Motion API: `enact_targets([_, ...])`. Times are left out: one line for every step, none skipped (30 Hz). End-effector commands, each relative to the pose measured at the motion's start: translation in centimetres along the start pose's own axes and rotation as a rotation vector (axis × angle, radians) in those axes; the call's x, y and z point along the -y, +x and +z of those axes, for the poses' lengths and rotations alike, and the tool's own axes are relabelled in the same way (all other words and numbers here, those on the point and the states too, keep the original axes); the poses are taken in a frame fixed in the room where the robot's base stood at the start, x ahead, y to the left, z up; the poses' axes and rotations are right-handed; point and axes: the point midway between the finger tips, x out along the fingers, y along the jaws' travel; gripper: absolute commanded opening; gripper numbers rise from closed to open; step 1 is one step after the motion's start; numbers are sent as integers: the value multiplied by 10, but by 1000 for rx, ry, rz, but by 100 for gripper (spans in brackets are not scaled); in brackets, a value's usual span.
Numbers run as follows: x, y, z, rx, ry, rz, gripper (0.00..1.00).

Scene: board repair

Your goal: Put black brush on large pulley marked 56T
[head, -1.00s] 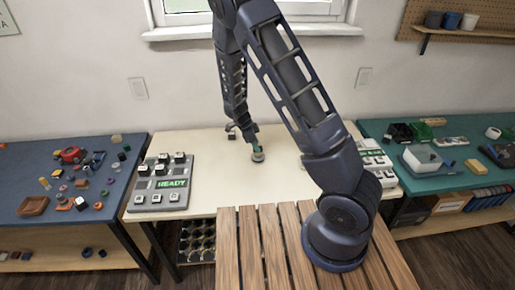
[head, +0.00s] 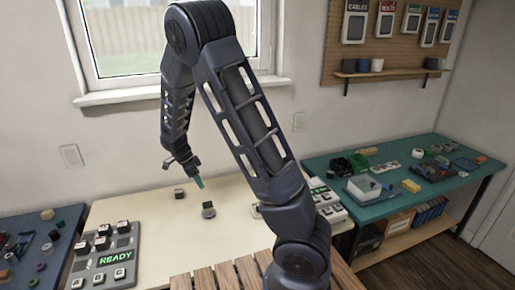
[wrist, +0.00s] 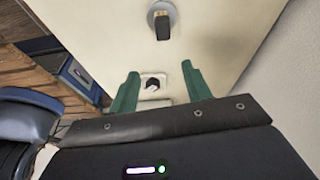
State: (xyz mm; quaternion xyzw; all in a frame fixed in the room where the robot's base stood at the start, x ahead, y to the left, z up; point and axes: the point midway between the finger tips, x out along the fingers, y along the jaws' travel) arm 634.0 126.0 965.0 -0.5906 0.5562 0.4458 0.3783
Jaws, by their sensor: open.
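A round grey disc, apparently the large pulley (head: 208,214), lies on the cream table, and a small black block, apparently the black brush (head: 208,205), rests on top of it. The 56T mark is too small to read. My gripper (head: 198,183) is open and empty, above the table and apart from the disc. Its green fingers (wrist: 158,86) show spread in the wrist view.
A dark cube (head: 180,194) stands behind the disc. A white square piece with a black top (wrist: 153,85) appears between my fingers, below them. A grey key panel reading READY (head: 110,258) is at left. A teal bench (head: 320,170) with parts is at right.

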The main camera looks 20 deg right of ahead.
Motion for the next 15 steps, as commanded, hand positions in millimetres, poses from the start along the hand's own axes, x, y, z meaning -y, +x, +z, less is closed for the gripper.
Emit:
enact_targets([-4,-10,-13,29,-28,-2,49])
enact_targets([-7,-15,-20,45,-53,-3,49])
enact_targets([-10,-22,-29,65,-85,-7,49])
enact_targets([-13,-27,-35,80,-111,-10,49])
enact_targets([-16,-32,-42,94,-137,-15,49])
enact_targets([-21,-38,-51,112,-169,-21,49])
enact_targets([-24,-43,-57,125,-196,-27,49])
enact_targets([-27,-48,-64,137,-221,-34,49])
enact_targets([-33,-54,-73,153,-253,-44,49])
enact_targets([-36,-59,-79,164,-279,-52,49])
enact_targets([-40,-64,-86,175,-305,-61,49])
enact_targets([-46,-70,-94,188,-337,-75,49])
enact_targets([-50,-74,-101,198,-362,-86,49])
enact_targets([-54,-79,-106,206,-388,-97,49])
enact_targets([-60,-85,-115,216,-421,-113,49])
